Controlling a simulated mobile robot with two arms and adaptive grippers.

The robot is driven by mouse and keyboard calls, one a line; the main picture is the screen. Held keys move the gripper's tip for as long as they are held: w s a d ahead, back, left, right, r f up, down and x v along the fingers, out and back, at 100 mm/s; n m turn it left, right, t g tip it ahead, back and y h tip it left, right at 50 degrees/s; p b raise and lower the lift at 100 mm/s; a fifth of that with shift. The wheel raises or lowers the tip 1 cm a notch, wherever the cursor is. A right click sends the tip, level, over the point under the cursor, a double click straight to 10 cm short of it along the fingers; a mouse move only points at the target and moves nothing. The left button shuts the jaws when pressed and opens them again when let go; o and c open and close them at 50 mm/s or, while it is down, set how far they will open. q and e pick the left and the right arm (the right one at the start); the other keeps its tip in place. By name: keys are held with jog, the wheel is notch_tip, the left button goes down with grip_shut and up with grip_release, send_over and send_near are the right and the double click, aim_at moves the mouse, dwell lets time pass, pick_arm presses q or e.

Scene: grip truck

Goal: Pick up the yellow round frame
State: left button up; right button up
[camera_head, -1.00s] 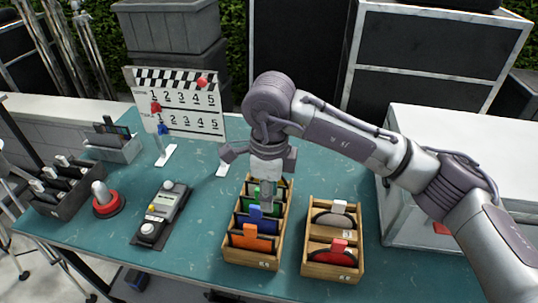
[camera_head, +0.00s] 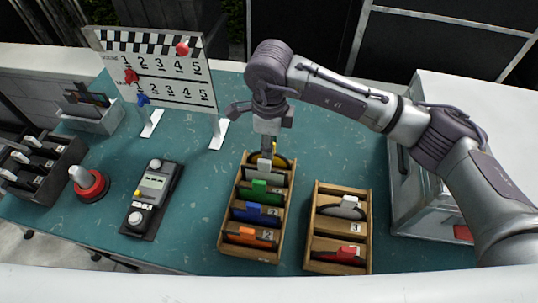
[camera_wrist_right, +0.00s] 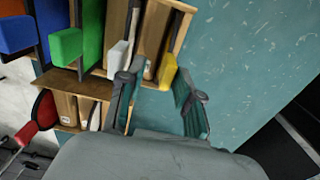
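The yellow round frame (camera_head: 284,161) stands in the rear slot of the left wooden rack (camera_head: 229,203), partly hidden behind my right gripper. Its yellow tab (camera_wrist_right: 168,72) shows in the right wrist view. My right gripper (camera_head: 267,150) points down over the rear end of this rack. In the right wrist view, my right gripper (camera_wrist_right: 160,80) has its two fingers spread apart, with the yellow tab between and beyond the tips. It holds nothing. My left gripper is not in view.
Green (camera_head: 260,187), blue (camera_head: 254,210) and orange (camera_head: 247,235) tabbed frames fill the same rack closely. A second wooden rack (camera_head: 314,225) with white- and red-tabbed frames stands to its right. A clapper-style number board (camera_head: 165,75) stands behind left. Teal table (camera_head: 200,200) is clear between them.

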jog(key=shift+f, duration=0.5)
jog(key=shift+w+f, duration=0.15)
jog(key=shift+f, duration=0.05)
jog(key=f+p, duration=0.2)
jog(key=f, duration=0.2)
jog(key=shift+w+f+p, duration=0.1)
jog(key=shift+w+p, duration=0.1)
jog(key=shift+p, duration=0.1)
jog(key=shift+f, duration=0.45)
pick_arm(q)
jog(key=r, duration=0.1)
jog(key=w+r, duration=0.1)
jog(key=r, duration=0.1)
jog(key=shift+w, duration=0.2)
pick_arm(e)
grip_shut()
